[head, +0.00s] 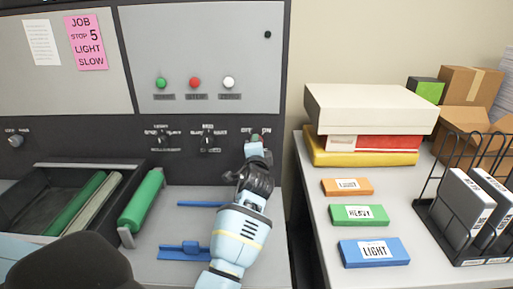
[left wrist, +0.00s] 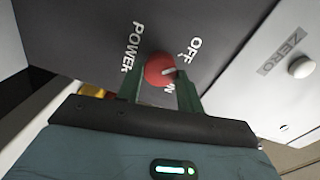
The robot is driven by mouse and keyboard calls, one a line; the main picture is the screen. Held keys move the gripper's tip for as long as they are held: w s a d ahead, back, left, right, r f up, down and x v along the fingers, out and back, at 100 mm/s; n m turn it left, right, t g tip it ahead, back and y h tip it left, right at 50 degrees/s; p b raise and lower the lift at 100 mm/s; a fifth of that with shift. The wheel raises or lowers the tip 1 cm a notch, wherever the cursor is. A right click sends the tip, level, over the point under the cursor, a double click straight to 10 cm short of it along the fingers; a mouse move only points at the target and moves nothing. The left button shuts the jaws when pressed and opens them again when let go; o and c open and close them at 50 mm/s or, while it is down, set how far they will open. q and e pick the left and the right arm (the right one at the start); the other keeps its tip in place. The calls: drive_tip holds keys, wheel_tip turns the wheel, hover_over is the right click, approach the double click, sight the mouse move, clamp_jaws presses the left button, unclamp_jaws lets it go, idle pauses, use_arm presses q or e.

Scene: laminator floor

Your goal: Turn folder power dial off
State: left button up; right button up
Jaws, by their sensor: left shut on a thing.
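The folder power dial (left wrist: 158,68) is a round red knob on a dark panel in the left wrist view. The word POWER is on its left, OFF is at its upper right, and ON is partly hidden below it. A short white mark on the knob's right side lies between OFF and ON; I cannot tell exactly where it points. My left gripper (left wrist: 160,88) is shut on the dial, one green finger on each side. In the head view my left gripper (head: 256,140) reaches the panel's right end and mostly hides the dial. My right gripper is not in view.
Two dark knobs (head: 208,139) sit left on the same strip. Green, red and white buttons (head: 229,83) are above. A black tray (head: 100,172) with rollers stands left. Right, a grey table (head: 310,240) holds stacked boxes, coloured labelled blocks and a wire rack (head: 425,195).

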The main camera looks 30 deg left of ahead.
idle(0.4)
use_arm(q)
drive_tip(key=o, duration=1)
drive_tip(key=v, duration=0.7)
drive_tip(key=shift+s+d, duration=0.25)
drive_tip(key=shift+s, duration=0.1)
